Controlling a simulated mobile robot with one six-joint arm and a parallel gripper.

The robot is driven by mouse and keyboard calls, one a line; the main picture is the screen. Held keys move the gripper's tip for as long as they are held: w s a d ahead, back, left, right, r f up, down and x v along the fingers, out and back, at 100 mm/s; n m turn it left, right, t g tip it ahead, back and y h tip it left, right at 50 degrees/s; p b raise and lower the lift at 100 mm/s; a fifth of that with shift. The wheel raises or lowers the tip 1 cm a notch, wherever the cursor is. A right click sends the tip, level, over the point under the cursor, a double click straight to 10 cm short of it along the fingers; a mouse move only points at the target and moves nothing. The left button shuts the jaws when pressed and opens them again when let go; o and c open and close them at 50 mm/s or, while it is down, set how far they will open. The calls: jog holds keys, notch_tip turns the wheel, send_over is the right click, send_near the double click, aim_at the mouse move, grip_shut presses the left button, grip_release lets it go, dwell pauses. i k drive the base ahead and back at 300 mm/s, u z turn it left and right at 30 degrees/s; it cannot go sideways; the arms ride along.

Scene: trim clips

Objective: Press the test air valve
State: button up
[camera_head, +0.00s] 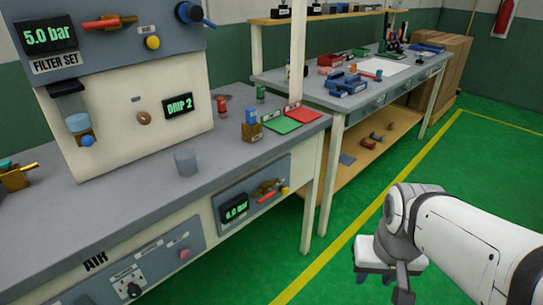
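No label that I can read names the test air valve, so I cannot tell which fitting it is. One brass valve with a red lever (265,190) sits on the bench-front panel beside a green 6.0 bar display (235,209). Another brass valve with a red lever (105,22) is on the upper panel beside the 5.0 bar display (48,35). A pink button (184,254) is on the front panel marked AIR. My gripper (375,279) hangs over the green floor at lower right, apart from the bench. Its small dark fingertips are partly hidden, and their opening is unclear.
The grey bench top (240,166) carries a grey cylinder (185,162), small fittings, and green (282,126) and red (303,117) trays. A second bench (290,81) with parts stands behind. The floor between my arm and the near bench looks clear.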

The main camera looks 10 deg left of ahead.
aim_at(272, 192)
jog(key=u, duration=0.65)
jog(key=i, duration=1)
jog(key=u, duration=1.2)
jog(key=k, duration=1.1)
jog(key=z, duration=0.6)
jog(key=i, duration=0.85)
